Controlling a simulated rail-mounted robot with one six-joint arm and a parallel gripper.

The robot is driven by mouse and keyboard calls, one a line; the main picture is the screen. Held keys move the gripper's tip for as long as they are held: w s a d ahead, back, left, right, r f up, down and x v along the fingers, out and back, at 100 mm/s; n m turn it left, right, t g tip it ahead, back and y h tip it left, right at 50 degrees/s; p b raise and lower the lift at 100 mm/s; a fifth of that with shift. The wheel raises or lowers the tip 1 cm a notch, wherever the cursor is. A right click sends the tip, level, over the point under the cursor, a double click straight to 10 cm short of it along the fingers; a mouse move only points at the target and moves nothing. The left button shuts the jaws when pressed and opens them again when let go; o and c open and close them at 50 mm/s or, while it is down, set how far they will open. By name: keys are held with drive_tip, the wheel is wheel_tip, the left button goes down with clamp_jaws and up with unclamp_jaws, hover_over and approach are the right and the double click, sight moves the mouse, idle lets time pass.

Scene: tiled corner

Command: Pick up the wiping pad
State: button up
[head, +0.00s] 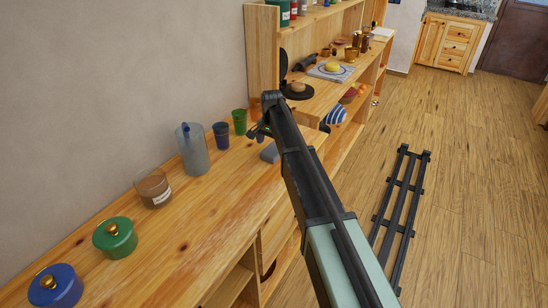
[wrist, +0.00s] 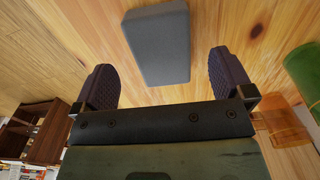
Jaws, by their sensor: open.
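The wiping pad is a grey-blue rectangular block (wrist: 158,46) lying on the wooden counter (head: 190,238). In the wrist view it sits just beyond and between the two dark fingertips, apart from both. In the head view the pad (head: 269,153) shows partly beside my arm. My gripper (wrist: 160,78) is open and empty, with its fingers spread wider than the pad. In the head view the gripper (head: 258,131) is mostly hidden by my arm, near the green cup.
A green cup (head: 239,121), a blue cup (head: 221,135) and a clear pitcher (head: 193,152) stand left of the pad. A wooden shelf (head: 262,50) rises behind.

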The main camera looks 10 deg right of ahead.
sight(273, 150)
drive_tip(key=f+b, duration=0.3)
drive_tip(key=f, duration=0.2)
drive_tip(key=shift+w+d+b, duration=0.1)
drive_tip(key=shift+w+b, duration=0.1)
drive_tip(key=shift+b, duration=0.2)
drive_tip(key=shift+r, duration=0.3)
drive_tip(key=c, duration=1)
drive_tip(key=shift+p, duration=0.3)
drive_tip(key=shift+r, duration=0.15)
wheel_tip(273, 150, up, 20)
drive_tip(key=p, duration=2)
